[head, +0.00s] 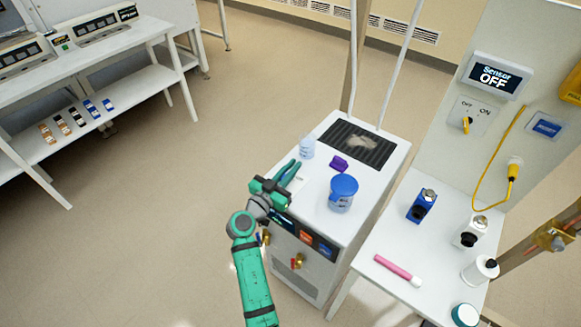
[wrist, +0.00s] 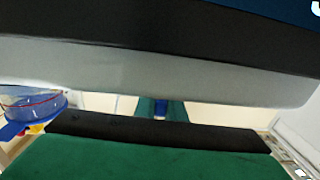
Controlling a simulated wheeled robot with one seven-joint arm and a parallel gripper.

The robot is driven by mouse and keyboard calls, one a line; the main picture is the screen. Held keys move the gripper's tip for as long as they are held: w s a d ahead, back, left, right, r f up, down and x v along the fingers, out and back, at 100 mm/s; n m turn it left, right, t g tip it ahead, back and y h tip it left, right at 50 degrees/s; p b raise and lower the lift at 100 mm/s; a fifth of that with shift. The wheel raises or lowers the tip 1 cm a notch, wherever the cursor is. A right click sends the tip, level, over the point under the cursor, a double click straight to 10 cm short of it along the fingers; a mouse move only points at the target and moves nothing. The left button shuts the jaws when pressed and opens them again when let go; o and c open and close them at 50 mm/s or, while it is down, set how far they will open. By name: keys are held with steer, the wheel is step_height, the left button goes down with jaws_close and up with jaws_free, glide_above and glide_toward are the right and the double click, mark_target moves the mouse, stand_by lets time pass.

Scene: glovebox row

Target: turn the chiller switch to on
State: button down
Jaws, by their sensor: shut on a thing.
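The chiller appears to be the white cabinet (head: 370,205) in the middle, with a dark display panel (head: 284,222) on its upper front. My gripper (head: 272,188) is at the front left top edge of this cabinet, against the panel's left end. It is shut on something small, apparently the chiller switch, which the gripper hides. The switch's setting cannot be read. In the wrist view a pale grey edge and a dark band (wrist: 150,25) fill the top. A green and black gripper part (wrist: 160,150) fills the bottom, and the held thing is not clear.
A wall display (head: 495,75) reads "Sensor OFF", above a yellow OFF/ON knob (head: 467,124). A side table (head: 430,250) stands close on the right.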

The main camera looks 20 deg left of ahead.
steer(key=shift+d+m+h, duration=0.1)
steer(key=shift+m+h, duration=0.3)
steer(key=shift+h, duration=0.2)
steer(key=c, duration=1.8)
jaws_free()
steer(key=shift+c, duration=0.2)
steer(key=shift+s, duration=0.1)
steer(key=v, duration=1)
steer(key=shift+s+r, duration=0.2)
steer(key=shift+s, duration=0.1)
steer(key=shift+a, duration=0.2)
